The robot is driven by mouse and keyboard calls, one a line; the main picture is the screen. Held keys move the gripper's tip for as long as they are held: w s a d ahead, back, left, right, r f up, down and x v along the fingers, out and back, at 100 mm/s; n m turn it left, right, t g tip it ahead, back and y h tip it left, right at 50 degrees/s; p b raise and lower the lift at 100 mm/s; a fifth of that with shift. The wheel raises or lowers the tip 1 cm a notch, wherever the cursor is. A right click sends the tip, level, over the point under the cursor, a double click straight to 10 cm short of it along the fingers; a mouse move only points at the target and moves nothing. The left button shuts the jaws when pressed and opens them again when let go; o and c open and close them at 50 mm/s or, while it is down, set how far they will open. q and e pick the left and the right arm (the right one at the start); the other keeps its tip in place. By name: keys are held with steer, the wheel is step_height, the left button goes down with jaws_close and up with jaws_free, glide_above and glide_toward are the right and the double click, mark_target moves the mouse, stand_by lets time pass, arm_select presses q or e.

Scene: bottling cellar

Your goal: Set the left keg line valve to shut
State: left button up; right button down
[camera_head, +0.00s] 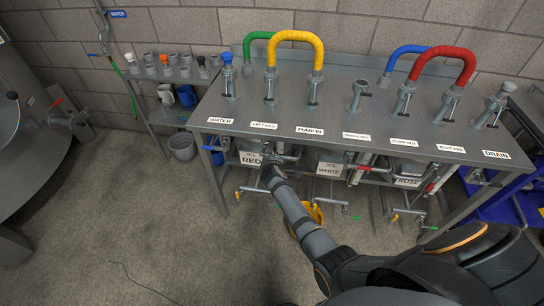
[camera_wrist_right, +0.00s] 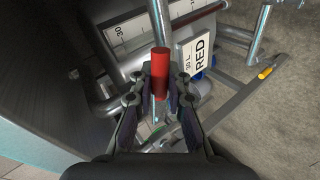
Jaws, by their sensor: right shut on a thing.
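The steel manifold bench (camera_head: 300,97) carries upright ports with name labels along its front edge. The LEFT KEG label (camera_head: 263,125) is left of centre, with pipework under it. My right gripper (camera_head: 268,168) reaches in below that label and hides most of the left keg valve in the head view. In the right wrist view my right gripper (camera_wrist_right: 160,90) is shut on the red handle (camera_wrist_right: 160,62) of this valve, with a finger on each side. I cannot tell from these views whether the valve is open or shut. My left gripper is in neither view.
A keg labelled RED (camera_head: 250,158) stands behind the valve, and a WHITE one (camera_head: 329,167) to its right. Another red valve handle (camera_head: 351,167) hangs further right. A yellow hose (camera_head: 296,36) arches above the bench. The floor (camera_head: 150,220) at left is mostly clear.

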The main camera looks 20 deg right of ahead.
steer(key=shift+r+n+g+h+p, duration=0.5)
steer(key=shift+r+n+g+h, duration=0.1)
steer(key=shift+n+h, duration=0.2)
steer(key=c, duration=1.3)
jaws_free()
steer(key=shift+s+r, duration=0.1)
steer(key=shift+r, duration=0.05)
